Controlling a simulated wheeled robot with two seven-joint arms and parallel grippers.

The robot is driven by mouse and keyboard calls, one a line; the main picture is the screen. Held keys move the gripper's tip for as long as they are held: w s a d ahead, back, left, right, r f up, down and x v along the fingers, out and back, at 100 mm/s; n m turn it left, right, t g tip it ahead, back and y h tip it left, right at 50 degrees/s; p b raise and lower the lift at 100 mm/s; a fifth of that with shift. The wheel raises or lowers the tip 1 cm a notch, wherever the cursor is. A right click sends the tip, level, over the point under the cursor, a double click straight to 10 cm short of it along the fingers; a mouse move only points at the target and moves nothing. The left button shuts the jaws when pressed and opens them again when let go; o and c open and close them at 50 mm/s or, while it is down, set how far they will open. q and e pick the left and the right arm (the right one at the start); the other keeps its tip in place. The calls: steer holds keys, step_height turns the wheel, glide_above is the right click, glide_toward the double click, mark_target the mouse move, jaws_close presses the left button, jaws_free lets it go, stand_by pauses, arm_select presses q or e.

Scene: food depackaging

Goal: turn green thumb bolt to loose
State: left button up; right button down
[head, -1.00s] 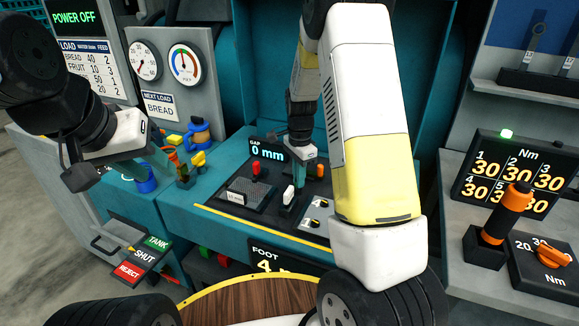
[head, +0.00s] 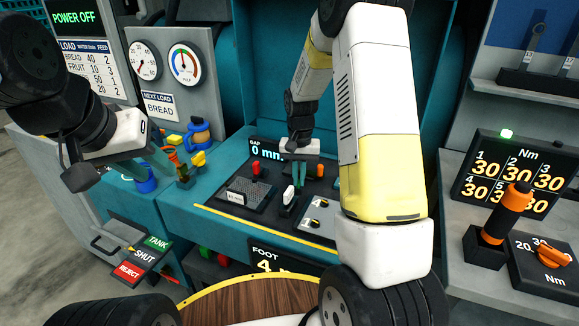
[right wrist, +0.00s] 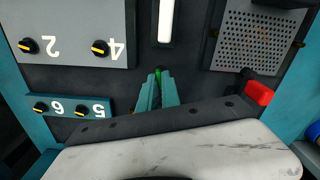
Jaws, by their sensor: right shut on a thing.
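The green thumb bolt (right wrist: 158,73) shows in the right wrist view as a small green piece between my teal fingertips. Most of it is hidden by the fingers. My right gripper (right wrist: 156,80) is shut on it, pointing down at the dark panel. In the head view my right gripper (head: 299,184) stands behind the white-topped lever (head: 289,201), and the bolt cannot be made out there. My left gripper (head: 168,163) is at the left, close to the coloured handles of the side counter; its jaw opening is unclear.
A red-knobbed lever (head: 255,168) and perforated plate (right wrist: 258,42) sit beside the right gripper. Numbered black-and-yellow knobs (right wrist: 99,48) lie on the other side. An orange-handled driver (head: 508,212) stands at far right. A blue jug (head: 199,134) stands on the left counter.

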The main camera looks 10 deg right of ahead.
steer(key=n, duration=0.7)
steer(key=shift+w, duration=0.1)
steer(key=n, duration=0.4)
steer(key=shift+r, duration=0.1)
steer(key=shift+n, duration=1.9)
steer(key=c, duration=1.6)
jaws_free()
steer(key=shift+o, duration=0.2)
step_height(320, 180, up, 8)
steer(key=shift+f, duration=0.15)
